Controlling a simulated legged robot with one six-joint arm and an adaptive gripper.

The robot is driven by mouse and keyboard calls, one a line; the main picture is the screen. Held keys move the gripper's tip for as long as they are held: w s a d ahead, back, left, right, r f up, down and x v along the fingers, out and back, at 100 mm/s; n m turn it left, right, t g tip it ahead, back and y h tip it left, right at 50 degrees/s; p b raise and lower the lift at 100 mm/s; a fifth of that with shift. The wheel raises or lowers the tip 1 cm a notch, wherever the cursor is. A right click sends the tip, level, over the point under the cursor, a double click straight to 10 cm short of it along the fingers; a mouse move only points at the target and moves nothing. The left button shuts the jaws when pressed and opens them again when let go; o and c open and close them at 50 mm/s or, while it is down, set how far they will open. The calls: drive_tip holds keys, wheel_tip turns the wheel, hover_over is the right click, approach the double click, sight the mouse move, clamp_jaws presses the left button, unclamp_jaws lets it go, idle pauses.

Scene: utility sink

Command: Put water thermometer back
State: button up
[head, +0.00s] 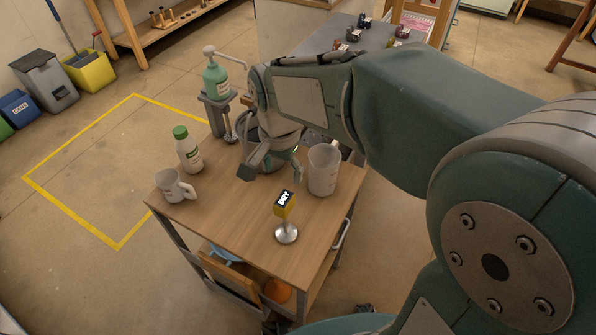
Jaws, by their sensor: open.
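I cannot make out a water thermometer for certain; it may be hidden behind my gripper or too small to tell. My gripper (272,171) is open over the back middle of the wooden cart top (235,215), fingers pointing down and spread apart. I see nothing held between the fingers. A dark stand (218,112) at the cart's back left carries a green pump bottle (216,82). My gripper and arm hide part of the cart's back.
A white bottle with a green cap (188,151) and a pale mug (173,187) stand on the left. A yellow "DRY" sign (284,205) on a round metal base stands near the front. Bare wood lies between the mug and sign. A grey bench (320,35) is behind.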

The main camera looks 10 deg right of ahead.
drive_tip(key=s+d+r+n+t, duration=0.5)
drive_tip(key=s+d, duration=0.5)
drive_tip(key=s, duration=0.2)
drive_tip(key=r+n, duration=0.1)
drive_tip(key=n, duration=0.1)
drive_tip(key=shift+s+d+n+t, duration=0.3)
drive_tip(key=shift+s+d, duration=0.05)
idle(0.6)
